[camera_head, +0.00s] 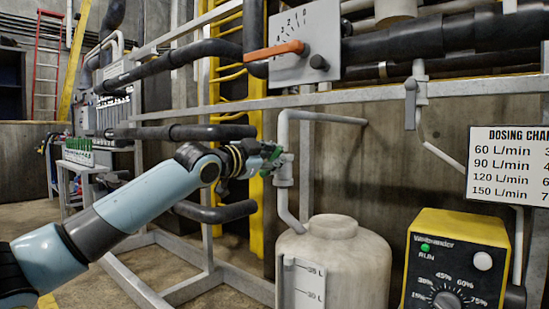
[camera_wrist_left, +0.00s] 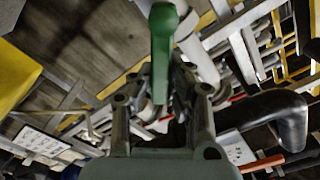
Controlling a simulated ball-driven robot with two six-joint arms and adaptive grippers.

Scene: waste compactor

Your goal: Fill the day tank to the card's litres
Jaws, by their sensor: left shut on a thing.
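The day tank (camera_head: 350,262) is a pale, rounded tank at the bottom middle, its lower part cut off by the frame. A level scale (camera_head: 305,285) on its front shows 35 L and 30 L; I cannot make out a liquid level. A grey pipe (camera_head: 285,205) comes down to the tank top and carries a valve (camera_head: 284,172). My left gripper (camera_head: 270,156) is at this valve, shut on its green handle. The green handle (camera_wrist_left: 163,50) stands between the fingers in the left wrist view. My right gripper is not in view. I see no card with a litre figure.
A yellow control box (camera_head: 455,262) with a percent dial and green RUN lamp stands right of the tank. A dosing chart (camera_head: 510,165) is cut off at the right. Above, a grey panel (camera_head: 308,45) carries an orange lever (camera_head: 275,50). Dark pipes (camera_head: 185,132) run behind my arm.

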